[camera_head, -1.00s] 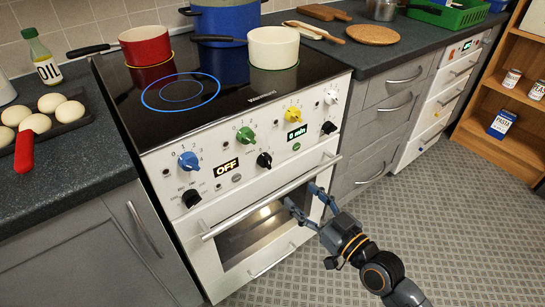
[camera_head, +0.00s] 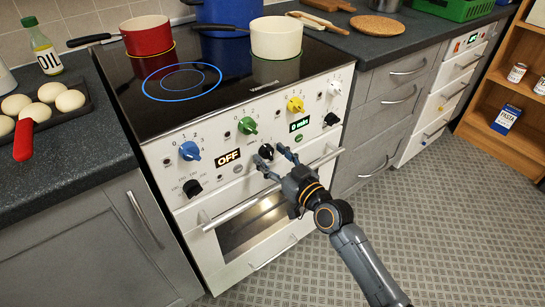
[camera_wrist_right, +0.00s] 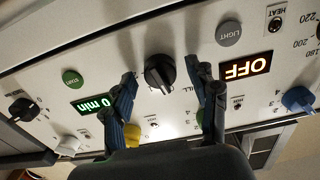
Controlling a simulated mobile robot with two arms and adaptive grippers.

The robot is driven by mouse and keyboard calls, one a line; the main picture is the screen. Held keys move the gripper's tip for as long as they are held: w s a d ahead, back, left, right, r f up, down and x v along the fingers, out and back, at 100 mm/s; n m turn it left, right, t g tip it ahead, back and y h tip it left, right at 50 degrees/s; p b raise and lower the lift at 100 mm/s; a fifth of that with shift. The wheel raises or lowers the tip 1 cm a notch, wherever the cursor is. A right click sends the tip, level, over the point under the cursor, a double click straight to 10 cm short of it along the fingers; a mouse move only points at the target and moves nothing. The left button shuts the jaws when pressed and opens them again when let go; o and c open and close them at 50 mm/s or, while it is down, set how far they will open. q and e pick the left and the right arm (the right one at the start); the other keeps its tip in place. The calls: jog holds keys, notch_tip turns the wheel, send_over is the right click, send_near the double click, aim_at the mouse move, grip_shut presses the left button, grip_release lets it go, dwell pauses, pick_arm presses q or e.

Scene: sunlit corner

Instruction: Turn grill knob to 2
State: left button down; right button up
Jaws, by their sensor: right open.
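The grill knob is the small black knob (camera_head: 266,151) in the middle of the white stove front (camera_head: 226,186). In the right wrist view the black knob (camera_wrist_right: 160,72) has part of a label ending in "ILL" beside it, the rest hidden. My right gripper (camera_head: 273,158) is open and right in front of it. In the right wrist view the open fingers (camera_wrist_right: 166,76) lie on either side of the knob in the picture; I cannot tell whether they touch it. My left gripper is not in view.
A blue knob (camera_head: 189,151), a green knob (camera_head: 247,126) and a yellow knob (camera_head: 295,104) sit along the panel. The displays read "OFF" (camera_head: 228,157) and "0 min" (camera_head: 299,124). The oven handle (camera_head: 271,189) crosses just below my gripper. Pots (camera_head: 147,36) stand on the hob.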

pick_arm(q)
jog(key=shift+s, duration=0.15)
pick_arm(e)
jog(key=shift+c, duration=0.5)
jog(key=c, duration=1.1)
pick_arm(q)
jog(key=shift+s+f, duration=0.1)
